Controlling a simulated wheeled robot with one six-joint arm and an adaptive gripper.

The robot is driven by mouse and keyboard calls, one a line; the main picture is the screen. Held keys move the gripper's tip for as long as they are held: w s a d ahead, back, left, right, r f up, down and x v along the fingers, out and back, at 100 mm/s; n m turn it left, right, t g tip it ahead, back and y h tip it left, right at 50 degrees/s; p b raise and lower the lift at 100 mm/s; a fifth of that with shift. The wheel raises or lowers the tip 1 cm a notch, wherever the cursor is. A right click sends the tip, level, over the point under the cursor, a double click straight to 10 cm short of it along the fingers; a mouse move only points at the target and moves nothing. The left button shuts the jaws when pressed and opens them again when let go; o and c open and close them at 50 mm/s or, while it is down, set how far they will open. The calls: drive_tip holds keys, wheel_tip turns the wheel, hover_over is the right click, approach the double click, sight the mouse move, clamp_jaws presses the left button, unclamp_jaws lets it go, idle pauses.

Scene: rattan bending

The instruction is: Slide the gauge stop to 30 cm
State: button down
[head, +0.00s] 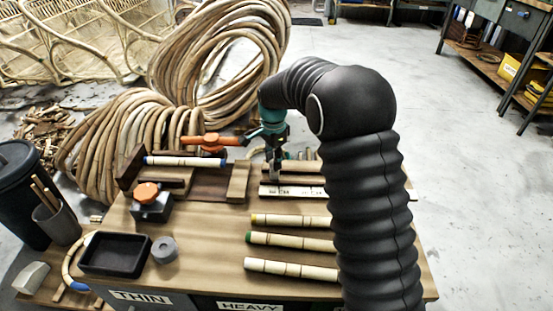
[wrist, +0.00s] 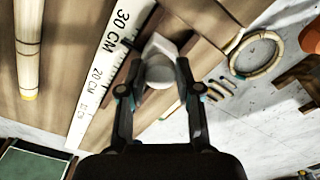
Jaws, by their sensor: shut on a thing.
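The gauge stop shows in the wrist view as a pale block with a rounded grey knob (wrist: 160,74). My gripper (wrist: 157,88) has one finger on each side of the knob and is shut on it. The white scale (wrist: 84,118) beside it reads 10, 20 and 30 CM. The stop sits alongside the scale, roughly level with the 30 CM label; its exact mark cannot be read. In the head view my gripper (head: 274,158) is low over the bench behind the scale (head: 291,193), and the stop is hard to make out there.
Several rattan poles (head: 293,221) lie on the bench in front of the scale. An orange-handled clamp (head: 209,141), an orange-knobbed box (head: 151,209) and a black tray (head: 114,255) stand to the left. Large rattan coils (head: 222,60) are behind.

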drive_tip(key=c, duration=0.8)
unclamp_jaws()
wheel_tip(320, 180, up, 12)
